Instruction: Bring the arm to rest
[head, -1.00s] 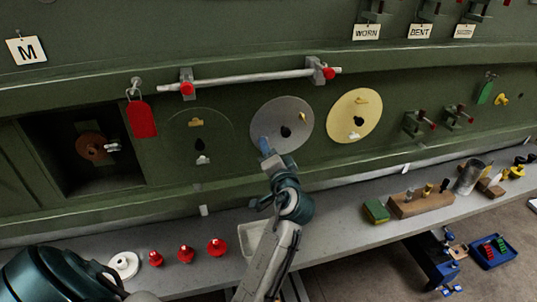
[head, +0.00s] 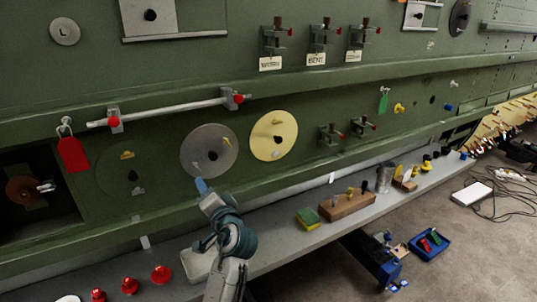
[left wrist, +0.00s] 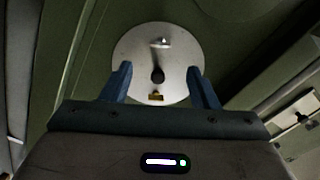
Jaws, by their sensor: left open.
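My left gripper (head: 201,186) is in front of the green fuselage wall, just below a round grey disc (head: 205,138) in the head view. Its blue fingers are open with nothing between them. In the left wrist view, the open fingers (left wrist: 158,82) frame the grey disc (left wrist: 130,62), which is some way beyond the tips. My right gripper is not in view.
A cream disc (head: 264,148) is right of the grey one. A silver rail (head: 165,109) runs above, with a red tag (head: 73,154) at left. The grey shelf (head: 281,240) below holds red knobs (head: 129,286), a sponge (head: 308,218) and a wooden block (head: 345,205). A blue tray (head: 430,244) is at lower right.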

